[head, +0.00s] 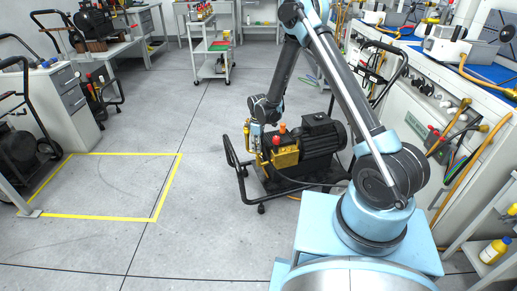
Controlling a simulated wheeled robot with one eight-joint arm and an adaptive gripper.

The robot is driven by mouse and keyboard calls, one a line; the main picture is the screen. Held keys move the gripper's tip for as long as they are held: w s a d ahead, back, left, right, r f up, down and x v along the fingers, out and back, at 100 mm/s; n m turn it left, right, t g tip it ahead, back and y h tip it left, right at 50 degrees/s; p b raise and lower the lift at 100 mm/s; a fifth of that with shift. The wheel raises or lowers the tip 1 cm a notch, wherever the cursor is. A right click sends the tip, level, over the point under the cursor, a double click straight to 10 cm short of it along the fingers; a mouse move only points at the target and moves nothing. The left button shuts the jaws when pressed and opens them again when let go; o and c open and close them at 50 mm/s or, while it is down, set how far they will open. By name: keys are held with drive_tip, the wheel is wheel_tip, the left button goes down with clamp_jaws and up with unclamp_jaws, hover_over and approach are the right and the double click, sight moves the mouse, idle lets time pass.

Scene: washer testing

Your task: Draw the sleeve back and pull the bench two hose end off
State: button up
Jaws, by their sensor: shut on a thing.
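My gripper (258,149) is far from the camera, at the left front end of a pressure-washer pump, and small in the picture. It points down at the pump's brass-coloured fittings and is shut on what looks like the hose end there. The sleeve and the exact grip are too small and too covered by the gripper to make out. The pump (285,158) is yellow-brass with red-orange caps, joined to a black motor (322,134). Both sit on a black wheeled cart (243,183). A thin dark hose runs along the cart's near side.
A bench with blue mats (401,48), brass fittings and yellow hoses runs along the right. A yellow-taped floor square (110,186) lies empty on the left. A grey trolley (209,45) stands at the back. A yellow bottle (494,250) is at lower right. The middle floor is clear.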

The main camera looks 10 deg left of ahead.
drive_tip(key=shift+r, duration=1.7)
